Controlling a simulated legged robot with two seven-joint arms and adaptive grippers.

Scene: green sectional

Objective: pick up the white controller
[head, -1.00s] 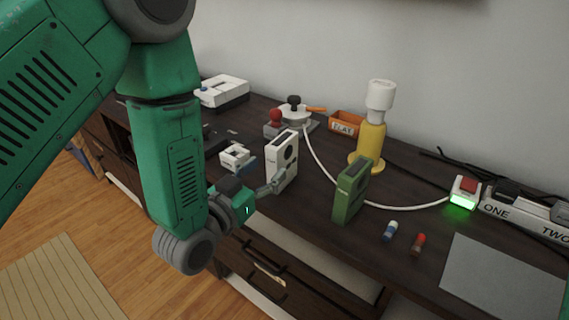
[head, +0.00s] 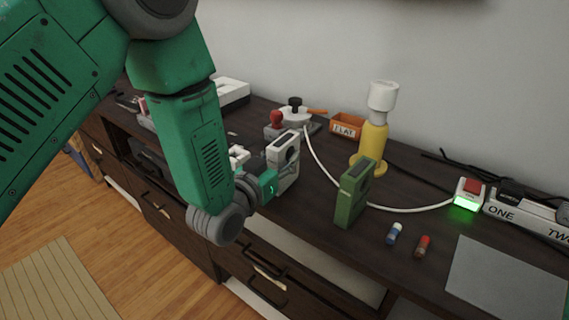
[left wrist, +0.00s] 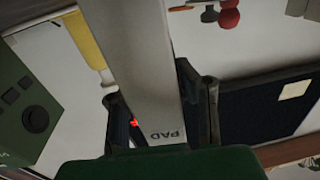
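The white controller (head: 284,159) is an upright white box with a dark round part on its face, standing on the dark cabinet top. In the left wrist view the white controller (left wrist: 150,85), lettered PAD, runs between my two fingers. My left gripper (head: 273,184) is at its near lower side. In the left wrist view the fingers of my left gripper (left wrist: 158,95) stand open on either side of it; firm contact on both sides does not show. My left forearm covers part of the cabinet top. My right gripper is not in view.
A similar green box (head: 353,192) stands close to the right. Behind are a yellow lamp-like stand (head: 373,139), an orange CLAY box (head: 346,125) and a red-knobbed item (head: 277,120). A white cable crosses the top. Small bottles and a grey mat (head: 507,280) lie right.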

